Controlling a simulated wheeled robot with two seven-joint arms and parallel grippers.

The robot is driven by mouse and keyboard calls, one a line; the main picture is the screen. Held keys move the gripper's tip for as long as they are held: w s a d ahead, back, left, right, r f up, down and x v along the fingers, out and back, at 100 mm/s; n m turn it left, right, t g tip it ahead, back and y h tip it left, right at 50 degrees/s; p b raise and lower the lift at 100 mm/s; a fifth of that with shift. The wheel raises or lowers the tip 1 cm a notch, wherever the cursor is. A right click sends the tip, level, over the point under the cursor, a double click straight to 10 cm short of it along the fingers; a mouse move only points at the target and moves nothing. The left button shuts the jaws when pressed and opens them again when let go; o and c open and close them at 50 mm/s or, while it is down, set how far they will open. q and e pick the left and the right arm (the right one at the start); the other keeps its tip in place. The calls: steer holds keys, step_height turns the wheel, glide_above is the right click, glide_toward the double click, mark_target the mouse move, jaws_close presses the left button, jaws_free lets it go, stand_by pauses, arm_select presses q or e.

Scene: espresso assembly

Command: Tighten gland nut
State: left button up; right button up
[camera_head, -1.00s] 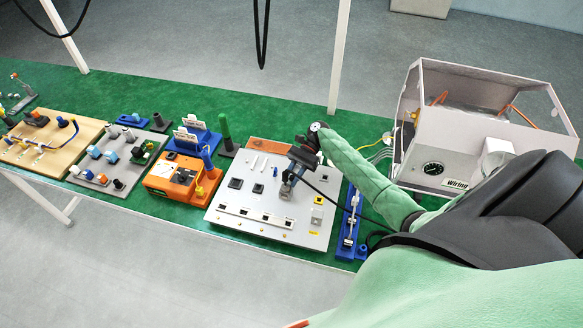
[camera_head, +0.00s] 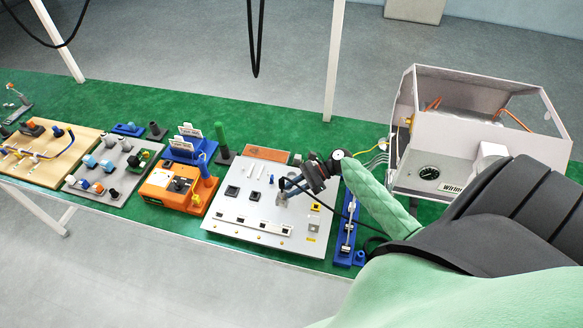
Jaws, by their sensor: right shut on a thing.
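My right gripper (camera_head: 285,191) is over the right half of the light grey panel (camera_head: 232,225), pointing down and to the left. It is shut on a small part at the panel, which I take to be the gland nut; the jaws hide it and its thread. A grey-blue fitting (camera_head: 284,203) shows just below the jaws. A black cable (camera_head: 338,213) runs from near the gripper to the right, past my forearm. My left gripper is out of view.
A blue rail fixture (camera_head: 346,236) stands close to the panel's right edge. The white machine housing (camera_head: 432,148) is behind my right arm. An orange unit (camera_head: 168,187), a grey board (camera_head: 95,182) and a wooden board (camera_head: 40,165) line the green table (camera_head: 105,98).

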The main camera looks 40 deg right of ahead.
mark_target(283, 193)
steer(key=m+t, duration=0.1)
steer(key=m+t+h, duration=0.1)
steer(key=s+m+t, duration=0.1)
steer(key=t, duration=0.1)
steer(key=shift+s+a+m+h, duration=0.1)
steer(key=shift+a+m+h, duration=0.25)
steer(key=shift+m+h, duration=0.05)
steer(key=m+t, duration=0.1)
steer(key=m+t+h, duration=0.1)
steer(key=h, duration=0.1)
steer(key=shift+s+a+r+m+t, duration=0.1)
steer(key=shift+s+a+m+t, duration=0.2)
steer(key=shift+m+t, duration=0.1)
steer(key=m+h, duration=0.1)
steer(key=m+t+h, duration=0.2)
steer(key=shift+s+a+r, duration=0.1)
steer(key=shift+s+a, duration=0.15)
steer(key=shift+a, duration=0.15)
jaws_close()
steer(key=shift+s+a+m+t+h, duration=0.1)
steer(key=shift+a+m+t+h, duration=0.15)
steer(key=shift+m+h, duration=0.55)
steer(key=shift+a+m+t+h, duration=0.15)
steer(key=shift+m+t+h, duration=0.2)
steer(key=shift+m+h, duration=0.45)
steer(key=shift+r+m+h, duration=0.1)
steer(key=shift+m+h, duration=0.2)
steer(key=shift+h, duration=0.2)
